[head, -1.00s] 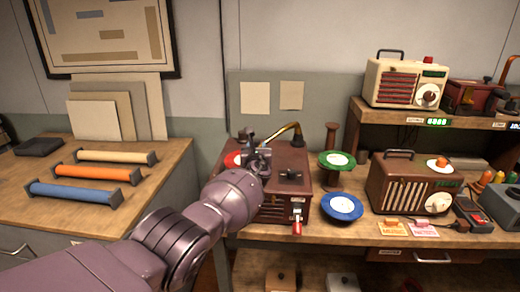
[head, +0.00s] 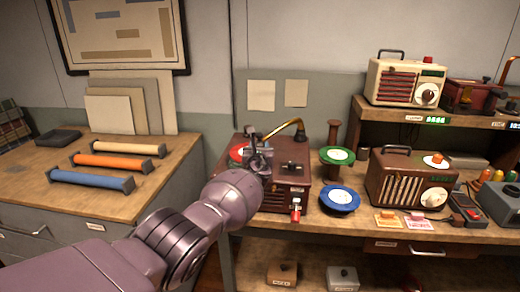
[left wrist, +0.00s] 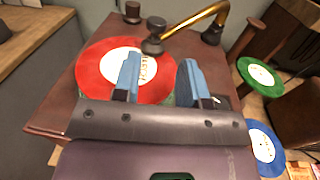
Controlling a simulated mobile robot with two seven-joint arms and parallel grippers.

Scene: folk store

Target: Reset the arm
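A dark red record player (head: 300,170) stands on the wooden bench, with a red record (left wrist: 95,70) with a white label on top. Its curved brass tonearm (head: 287,126) reaches over the record from the right; it also shows in the left wrist view (left wrist: 190,25). The dark head of the tonearm (left wrist: 152,46) is over the record, just beyond my fingertips. My left gripper (left wrist: 160,70) is above the record with its two blue fingers apart and nothing visible between them. In the head view the left gripper (head: 258,158) partly hides the record. My right gripper is not in view.
A green record (head: 337,156) and a blue record (head: 340,199) sit right of the player. A brown radio (head: 408,182) stands further right, below a shelf with a cream radio (head: 402,83). A side table (head: 150,193) at left holds several coloured rolls.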

